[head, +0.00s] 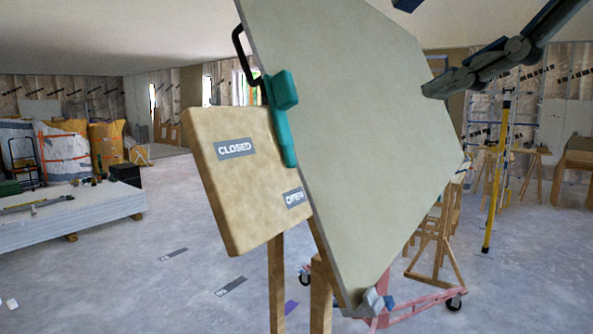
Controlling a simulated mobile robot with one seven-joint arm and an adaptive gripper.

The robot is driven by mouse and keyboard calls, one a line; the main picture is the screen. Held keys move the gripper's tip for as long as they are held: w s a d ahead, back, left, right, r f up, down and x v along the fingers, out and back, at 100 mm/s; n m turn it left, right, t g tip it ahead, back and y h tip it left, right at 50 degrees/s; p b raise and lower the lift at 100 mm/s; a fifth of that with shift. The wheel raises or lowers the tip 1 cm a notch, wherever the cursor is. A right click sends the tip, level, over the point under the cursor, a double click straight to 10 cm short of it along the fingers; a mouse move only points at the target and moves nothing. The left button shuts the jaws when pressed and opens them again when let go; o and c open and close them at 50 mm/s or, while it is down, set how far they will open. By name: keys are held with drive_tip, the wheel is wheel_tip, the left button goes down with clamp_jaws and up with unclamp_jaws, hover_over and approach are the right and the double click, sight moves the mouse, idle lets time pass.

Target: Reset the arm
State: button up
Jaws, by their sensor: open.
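My gripper (432,88) is at the upper right, at the end of my dark arm, which comes in from the top right corner. It is open and holds nothing visible. In the picture it overlaps the upper right edge of a large tilted grey-green panel (350,130); I cannot tell the gap in depth. A teal lever (283,120) stands at the panel's left edge. Beside it is a wooden board (225,195) with a CLOSED label (236,149) above and an OPEN label (295,198) lower right. The lever's exact setting is unclear.
A pink wheeled base (420,306) and a wooden stand (435,245) are below the panel. A yellow pole (496,180) stands at right. A stack of white sheets (75,218) lies at left. Open floor (170,285) shows at front left.

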drive_tip(key=w+a+f+m+g+h, duration=0.15)
drive_tip(key=f+m, duration=0.25)
drive_tip(key=f, duration=0.4)
drive_tip(key=w+f+m+h, duration=0.1)
drive_tip(key=w+f+m, duration=0.25)
drive_tip(key=f, duration=0.35)
drive_tip(key=w+a+f+m+g+h, duration=0.1)
drive_tip(key=w+f+m, duration=0.1)
drive_tip(key=f+m, duration=0.45)
drive_tip(key=s+d+f+m+g+h, duration=0.15)
drive_tip(key=f+m, duration=0.35)
drive_tip(key=f, duration=0.7)
drive_tip(key=s+d+f+m+g+h, duration=0.1)
drive_tip(key=s+d+f+m, duration=0.2)
drive_tip(key=f, duration=1)
wheel_tip(320, 180, up, 23)
drive_tip(key=a+m+p, duration=0.1)
drive_tip(key=p, duration=2.1)
